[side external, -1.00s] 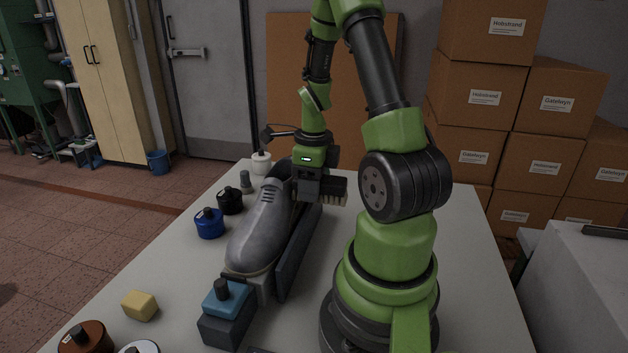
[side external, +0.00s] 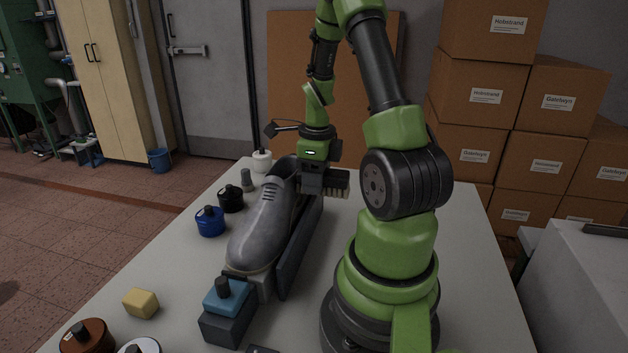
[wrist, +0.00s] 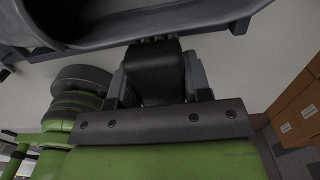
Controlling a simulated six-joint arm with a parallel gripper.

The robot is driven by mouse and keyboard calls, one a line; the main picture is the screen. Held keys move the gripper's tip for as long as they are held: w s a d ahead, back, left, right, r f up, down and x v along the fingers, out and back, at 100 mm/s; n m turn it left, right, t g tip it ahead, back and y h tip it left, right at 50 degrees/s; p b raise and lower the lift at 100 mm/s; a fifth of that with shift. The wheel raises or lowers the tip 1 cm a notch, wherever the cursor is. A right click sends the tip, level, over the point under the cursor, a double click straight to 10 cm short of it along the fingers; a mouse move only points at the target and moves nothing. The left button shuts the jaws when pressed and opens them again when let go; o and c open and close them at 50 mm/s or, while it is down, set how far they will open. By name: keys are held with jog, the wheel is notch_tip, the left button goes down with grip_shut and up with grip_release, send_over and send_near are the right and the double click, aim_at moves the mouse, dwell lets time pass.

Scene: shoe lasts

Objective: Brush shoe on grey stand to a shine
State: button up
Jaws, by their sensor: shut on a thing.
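A grey lace-up shoe (side external: 266,222) sits on the dark grey stand (side external: 296,256), its toe toward the camera. My gripper (side external: 313,178) is at the heel end, on the shoe's right side. It is shut on a dark brush (side external: 338,178) with pale bristles, which point down and stick out to the right. I cannot tell whether the brush touches the shoe. In the wrist view, a black block (wrist: 155,72) lies between my fingers, with a dark grey curved edge (wrist: 140,25) close beyond it. The fingertips are partly hidden in the side view.
A blue-topped block (side external: 227,300) stands before the toe. Blue (side external: 210,222), black (side external: 231,200) and white (side external: 262,162) containers line the left table edge. A yellow sponge-like block (side external: 141,303) and a brown jar (side external: 87,338) are at front left.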

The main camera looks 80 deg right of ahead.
jog(key=d, duration=0.4)
jog(key=shift+d, duration=0.25)
dwell(0.4)
notch_tip(320, 180, up, 6)
jog(key=s, duration=0.2)
jog(key=shift+w, duration=0.1)
dwell(0.5)
jog(key=w+a+n, duration=0.2)
jog(key=a, duration=0.1)
jog(key=w+a+n, duration=0.2)
jog(key=a+n, duration=0.1)
jog(key=w+a+r+n+g+h, duration=0.1)
jog(key=w+a+n, duration=0.1)
jog(key=a+n, duration=0.1)
jog(key=shift+w+r, duration=0.1)
jog(key=shift+w, duration=0.1)
jog(key=w+a+r+n+h, duration=0.2)
jog(key=w+a+n+h, duration=0.1)
jog(key=a+n, duration=0.75)
jog(key=shift+t, duration=0.4)
jog(key=shift+s+d+x, duration=0.1)
jog(key=shift+d+x, duration=0.1)
jog(key=shift+x, duration=0.85)
jog(key=shift+s+d+x, duration=0.1)
jog(key=shift+d+x, duration=0.05)
jog(key=shift+x, duration=0.9)
jog(key=shift+d+x, duration=0.2)
jog(key=shift+x, duration=0.85)
